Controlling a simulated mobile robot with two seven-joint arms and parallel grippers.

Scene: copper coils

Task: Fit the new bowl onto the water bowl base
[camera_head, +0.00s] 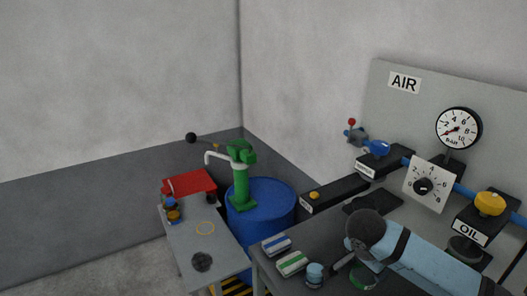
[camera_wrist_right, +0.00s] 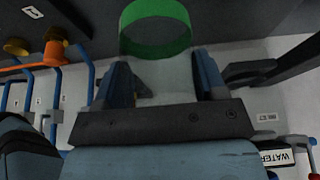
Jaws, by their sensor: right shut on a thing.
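The new bowl (camera_wrist_right: 160,80) looks pale and clear, with a green band (camera_wrist_right: 156,30) at its far end. My right gripper (camera_wrist_right: 164,82) is shut on it, one blue finger on each side. In the head view the green band (camera_head: 364,278) shows low beside my right gripper (camera_head: 352,268), over the grey bench. The water base appears to be the black block (camera_head: 367,171) with a blue knob (camera_head: 377,148) on the pipe line; its label is too small to read there. A WATER label (camera_wrist_right: 277,158) shows at lower right in the wrist view. My left gripper is not in view.
An OIL block (camera_head: 470,233) with a yellow knob stands at right, by a dial plate (camera_head: 429,184) and gauge (camera_head: 458,129). Striped packs (camera_head: 292,263) and a blue cup (camera_head: 314,272) lie left of my gripper. A blue barrel (camera_head: 262,210) with a green pump stands behind.

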